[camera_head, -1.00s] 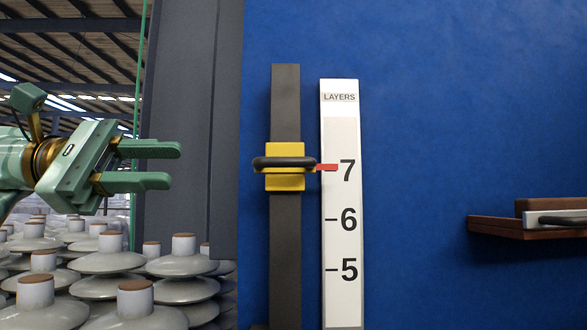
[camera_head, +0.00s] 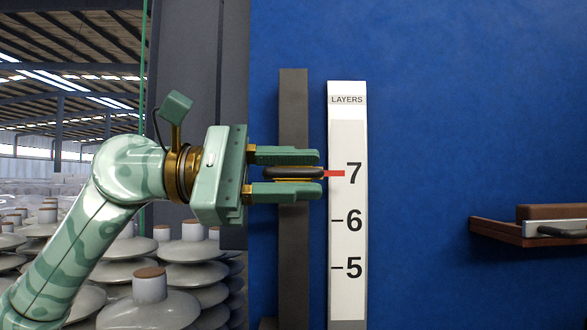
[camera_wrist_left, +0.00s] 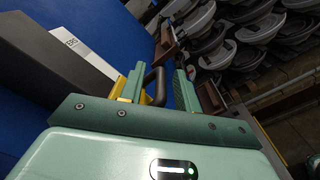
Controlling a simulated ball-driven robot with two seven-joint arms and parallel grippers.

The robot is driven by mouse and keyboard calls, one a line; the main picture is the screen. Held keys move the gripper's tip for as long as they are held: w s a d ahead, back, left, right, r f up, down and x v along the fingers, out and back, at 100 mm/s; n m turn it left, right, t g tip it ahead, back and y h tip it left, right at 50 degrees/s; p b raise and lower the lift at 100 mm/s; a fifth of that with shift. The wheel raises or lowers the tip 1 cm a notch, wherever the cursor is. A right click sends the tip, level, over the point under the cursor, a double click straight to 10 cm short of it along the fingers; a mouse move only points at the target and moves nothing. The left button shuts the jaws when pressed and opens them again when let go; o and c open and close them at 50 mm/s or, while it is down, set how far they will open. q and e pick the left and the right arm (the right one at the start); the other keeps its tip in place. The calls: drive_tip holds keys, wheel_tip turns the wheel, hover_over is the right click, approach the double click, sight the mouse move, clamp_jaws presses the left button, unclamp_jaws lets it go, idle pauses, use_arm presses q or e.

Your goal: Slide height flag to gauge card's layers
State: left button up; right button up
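The height flag has a red pointer (camera_head: 334,173), a yellow slider mostly hidden by my left gripper, and a black handle (camera_head: 293,173). It rides on a dark upright rail (camera_head: 293,105). The pointer lies level with the 7 on the white gauge card (camera_head: 347,245), headed LAYERS. My left gripper (camera_head: 320,174) has one finger above the handle and one below. In the left wrist view the handle (camera_wrist_left: 155,86) stands between the open fingers, with a gap on its right side. My right gripper is out of view.
Stacks of grey disc insulators (camera_head: 196,260) stand at lower left. A brown wooden shelf (camera_head: 495,232) with a dark-handled item juts from the blue wall (camera_head: 430,100) at right. The wall between card and shelf is clear.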

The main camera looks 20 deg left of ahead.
use_arm(q)
drive_tip(key=shift+s+a, duration=0.1)
clamp_jaws()
wheel_tip(320, 180, down, 7)
drive_tip(key=b, duration=0.6)
drive_tip(key=shift+f, duration=0.1)
drive_tip(key=shift+r, duration=0.2)
unclamp_jaws()
drive_tip(key=shift+a, duration=0.1)
drive_tip(key=b+v, duration=0.3)
drive_tip(key=v, duration=1.3)
drive_tip(key=shift+b, duration=0.35)
drive_tip(key=shift+s, duration=0.1)
